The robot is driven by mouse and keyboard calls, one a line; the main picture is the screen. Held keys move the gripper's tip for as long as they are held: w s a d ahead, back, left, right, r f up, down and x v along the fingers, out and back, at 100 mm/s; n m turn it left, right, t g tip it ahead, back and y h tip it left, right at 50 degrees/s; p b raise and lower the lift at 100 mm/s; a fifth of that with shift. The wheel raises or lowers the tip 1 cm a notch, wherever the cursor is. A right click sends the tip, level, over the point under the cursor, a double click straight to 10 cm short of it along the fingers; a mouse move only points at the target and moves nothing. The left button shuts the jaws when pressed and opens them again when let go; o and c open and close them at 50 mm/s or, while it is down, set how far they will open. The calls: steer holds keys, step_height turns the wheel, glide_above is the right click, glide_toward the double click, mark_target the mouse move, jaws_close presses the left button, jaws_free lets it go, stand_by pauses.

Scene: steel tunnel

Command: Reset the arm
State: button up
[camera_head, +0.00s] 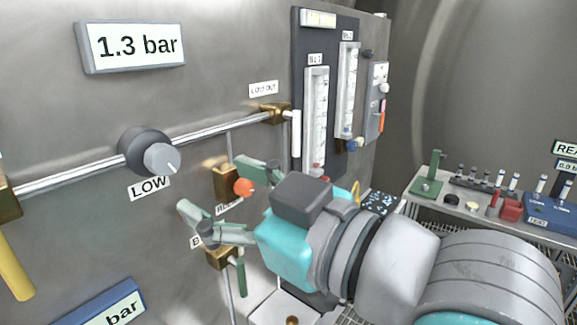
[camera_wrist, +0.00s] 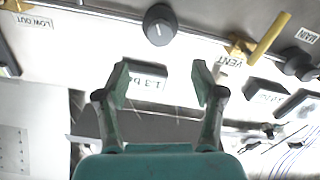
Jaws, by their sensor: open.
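My gripper (camera_head: 214,188) is at the end of my teal and grey arm, which reaches in from the lower right in the head view. Its two green fingers are spread apart in front of the steel wall, near a brass valve block with an orange-red knob (camera_head: 244,187). Whether they touch anything there I cannot tell. In the wrist view my gripper (camera_wrist: 162,78) is open with nothing held between its fingers. A display reading 1.3 bar shows beyond the fingers, partly hidden.
The wall bears a 1.3 bar display (camera_head: 132,46), a LOW knob (camera_head: 160,157) on a pipe, a yellow handle (camera_head: 16,265) and a gauge panel (camera_head: 316,120). A bench (camera_head: 460,212) with several small items stands at right. A blue-framed display (camera_head: 100,307) is at lower left.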

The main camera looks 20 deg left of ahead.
steer(key=w+d+f+m+t+h, duration=0.2)
steer(key=d+f+m, duration=0.2)
steer(key=f, duration=0.5)
steer(key=w+d+f+m+t+h, duration=0.25)
steer(key=d+f+m, duration=0.2)
steer(key=f, duration=0.55)
steer(key=w+d+f+m+t+h, duration=0.25)
steer(key=d+f, duration=0.25)
steer(key=f, duration=0.4)
steer(key=s+d+f+m+t+h, duration=0.2)
steer(key=s+d+f+m+h, duration=0.45)
steer(key=s+d+f, duration=1)
steer(key=s+d+f+h, duration=0.1)
steer(key=s, duration=0.7)
steer(key=s+d+f+g+h, duration=0.1)
steer(key=s+d+h, duration=0.1)
steer(key=s, duration=0.6)
steer(key=shift+s+f+n, duration=0.15)
steer(key=shift+f+n, duration=0.25)
steer(key=shift+n, duration=0.05)
